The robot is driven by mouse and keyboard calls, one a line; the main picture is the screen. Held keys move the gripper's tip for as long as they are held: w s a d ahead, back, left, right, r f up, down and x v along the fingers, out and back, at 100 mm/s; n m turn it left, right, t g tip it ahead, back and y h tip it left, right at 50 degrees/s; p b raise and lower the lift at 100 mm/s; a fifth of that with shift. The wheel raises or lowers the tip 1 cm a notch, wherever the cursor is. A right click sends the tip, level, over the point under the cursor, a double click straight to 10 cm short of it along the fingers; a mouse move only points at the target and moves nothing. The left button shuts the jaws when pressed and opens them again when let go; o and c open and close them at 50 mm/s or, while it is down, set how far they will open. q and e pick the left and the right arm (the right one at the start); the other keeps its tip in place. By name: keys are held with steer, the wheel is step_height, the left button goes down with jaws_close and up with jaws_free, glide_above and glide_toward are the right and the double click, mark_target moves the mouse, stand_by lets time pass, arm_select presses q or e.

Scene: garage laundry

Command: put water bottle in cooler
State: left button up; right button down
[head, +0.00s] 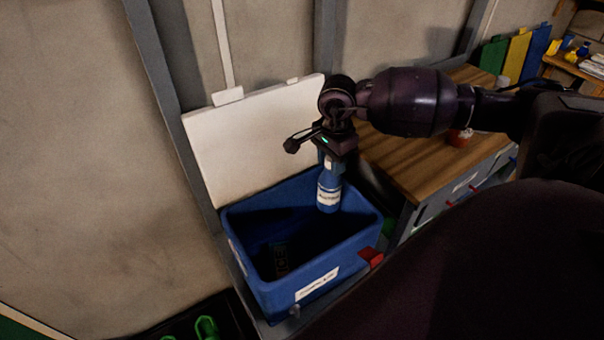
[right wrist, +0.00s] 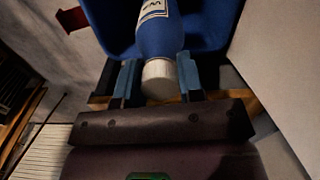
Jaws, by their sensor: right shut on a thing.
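The water bottle (head: 329,190) is blue with a white label and hangs upright from my right gripper (head: 329,158). It is over the right-hand part of the cooler's opening, its lower end near or just inside the rim. The cooler (head: 318,283) is a blue box with its white lid (head: 250,135) standing open against the wall. In the right wrist view my right gripper (right wrist: 160,85) is shut around the neck of the bottle (right wrist: 160,35), just by its white cap (right wrist: 160,78). My left gripper is not in view.
A dark item with pale lettering (head: 281,258) lies inside the cooler. A wooden-topped workbench (head: 405,165) stands right of the cooler, with a small red and white container (head: 460,137) on it. A green object (head: 206,327) is at the bottom left.

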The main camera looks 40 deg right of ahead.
mark_target(330, 200)
steer(key=shift+d+r+m, duration=0.35)
steer(key=shift+d+m, duration=0.1)
steer(key=shift+m, duration=0.05)
step_height(330, 200, down, 15)
steer(key=shift+f+b, duration=0.2)
steer(key=shift+b, duration=0.5)
step_height(330, 200, down, 4)
steer(key=shift+f+b, duration=0.15)
steer(key=shift+b, duration=0.15)
